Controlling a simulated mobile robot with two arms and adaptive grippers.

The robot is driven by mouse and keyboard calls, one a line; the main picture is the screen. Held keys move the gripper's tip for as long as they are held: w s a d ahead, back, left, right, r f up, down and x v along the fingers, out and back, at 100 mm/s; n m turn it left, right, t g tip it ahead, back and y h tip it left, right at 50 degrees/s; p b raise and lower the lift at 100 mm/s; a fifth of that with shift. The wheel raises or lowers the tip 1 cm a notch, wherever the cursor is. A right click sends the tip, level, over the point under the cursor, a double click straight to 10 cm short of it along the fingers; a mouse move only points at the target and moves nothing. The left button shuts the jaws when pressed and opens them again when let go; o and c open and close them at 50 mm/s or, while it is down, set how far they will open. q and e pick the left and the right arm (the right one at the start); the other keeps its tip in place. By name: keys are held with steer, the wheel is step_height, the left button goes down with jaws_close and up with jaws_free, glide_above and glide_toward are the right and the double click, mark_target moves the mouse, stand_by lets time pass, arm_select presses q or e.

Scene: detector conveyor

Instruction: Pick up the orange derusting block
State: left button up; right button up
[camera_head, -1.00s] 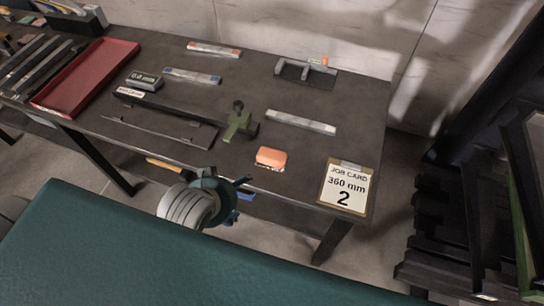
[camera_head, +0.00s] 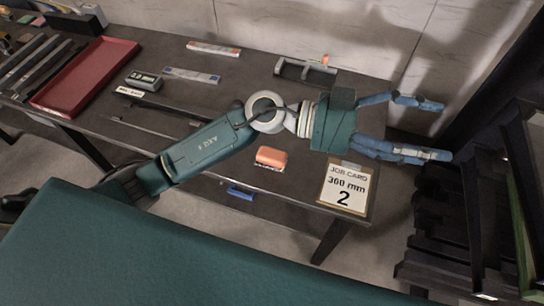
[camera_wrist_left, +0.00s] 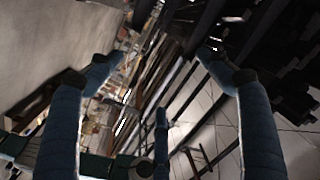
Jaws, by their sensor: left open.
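The orange derusting block (camera_head: 270,157) lies on the dark workbench (camera_head: 300,190) near its front edge, left of the job card. My left gripper (camera_head: 432,130) is open and empty, its blue fingers spread and pointing right, past the bench's right end. It is to the right of the block and apart from it. In the left wrist view, the blue fingers (camera_wrist_left: 165,80) are spread with nothing between them, and the block does not show. My right gripper is in neither view.
A job card (camera_head: 346,187) reading 360 mm, 2 lies at the front right corner. A red tray (camera_head: 88,78), a small display (camera_head: 143,81), and a grey bracket (camera_head: 300,68) are on the bench. A dark rack (camera_head: 490,200) stands at the right. A wall runs behind.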

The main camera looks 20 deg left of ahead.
arm_select(q)
step_height(320, 180, down, 7)
steer(key=a+m+g+y, duration=0.1)
steer(key=g+y, duration=0.1)
steer(key=y, duration=0.2)
steer(key=n+t+y, duration=0.1)
steer(key=n+y, duration=0.5)
steer(key=y, duration=0.8)
glide_toward(269, 156)
steer(key=shift+w+d, duration=0.1)
steer(key=shift+d, duration=0.1)
step_height(269, 156, down, 5)
steer(key=shift+r+p, duration=0.15)
steer(key=shift+p, duration=0.6)
steer(key=shift+f+p, duration=0.4)
steer(key=shift+f, duration=0.1)
steer(key=f+p, duration=0.1)
steer(key=f, duration=0.2)
steer(key=shift+s+a+f+p, duration=0.1)
steer(key=shift+s+f+p, duration=0.1)
steer(key=shift+f+p, duration=0.15)
steer(key=shift+w+f, duration=0.1)
steer(key=shift+f, duration=0.35)
steer(key=shift+c, duration=0.3)
